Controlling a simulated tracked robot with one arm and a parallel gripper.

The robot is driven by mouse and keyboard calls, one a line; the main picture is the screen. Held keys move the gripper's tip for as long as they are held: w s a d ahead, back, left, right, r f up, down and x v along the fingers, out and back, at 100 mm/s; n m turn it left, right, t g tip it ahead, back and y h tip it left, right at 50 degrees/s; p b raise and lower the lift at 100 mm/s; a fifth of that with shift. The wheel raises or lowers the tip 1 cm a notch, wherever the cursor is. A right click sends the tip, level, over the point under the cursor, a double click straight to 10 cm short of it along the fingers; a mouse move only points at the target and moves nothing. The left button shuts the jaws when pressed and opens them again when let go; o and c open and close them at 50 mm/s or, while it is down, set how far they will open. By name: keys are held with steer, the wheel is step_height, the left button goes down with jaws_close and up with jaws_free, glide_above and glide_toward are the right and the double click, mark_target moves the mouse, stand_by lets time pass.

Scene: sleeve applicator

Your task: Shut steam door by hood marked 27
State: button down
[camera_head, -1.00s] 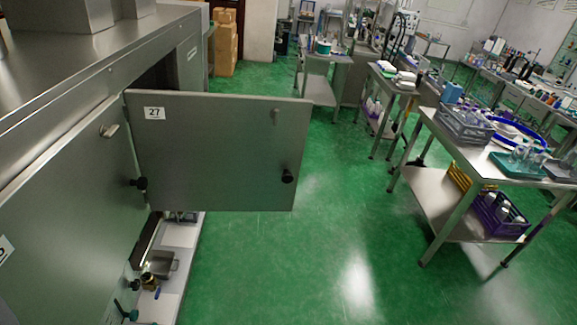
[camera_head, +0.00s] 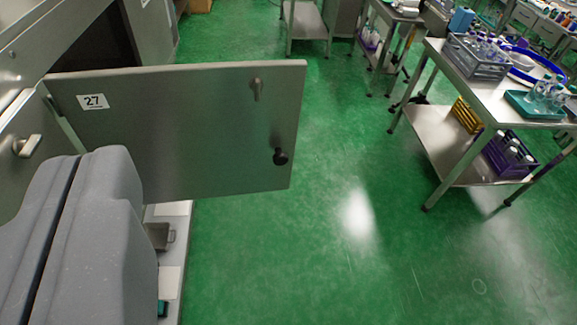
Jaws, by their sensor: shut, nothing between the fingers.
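The steam door (camera_head: 190,130) with the white label 27 (camera_head: 92,101) stands swung open from the steel hood (camera_head: 45,30), sticking out to the right over the floor. It has a black knob (camera_head: 280,156) near its free edge and a small metal latch (camera_head: 256,89) higher up. The dark opening (camera_head: 100,48) of the hood shows behind it. My gripper (camera_head: 90,165) is at the lower left, its grey fingers closed together and empty. It appears in front of the hinge side of the door and hides part of it; I cannot tell whether it touches.
A steel trolley (camera_head: 432,122) with crates and glassware stands at the right. More steel tables (camera_head: 307,20) are at the back. Green floor (camera_head: 330,240) is clear between the door and the trolley. A neighbouring panel with a metal latch (camera_head: 28,146) is at the left.

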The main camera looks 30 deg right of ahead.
steer(key=w+d+f+m+h+b, duration=0.1)
steer(key=w+d+f+b, duration=0.2)
steer(key=w+d+f, duration=0.45)
steer(key=w+d+f+h+b, duration=0.1)
steer(key=w+d+f+b, duration=0.3)
steer(key=f, duration=0.6)
steer(key=t+b, duration=0.2)
steer(key=b, duration=0.3)
glide_toward(286, 159)
steer(key=shift+m, duration=0.3)
steer(key=w, duration=0.3)
steer(key=w+b, duration=0.1)
steer(key=w, duration=0.1)
steer(key=shift+w+d+f, duration=0.15)
steer(key=shift+d+f, duration=0.05)
steer(key=shift+f, duration=0.05)
steer(key=shift+w+f, duration=0.1)
steer(key=shift+w, duration=0.55)
steer(key=shift+w+d, duration=0.1)
steer(key=shift+w, duration=0.2)
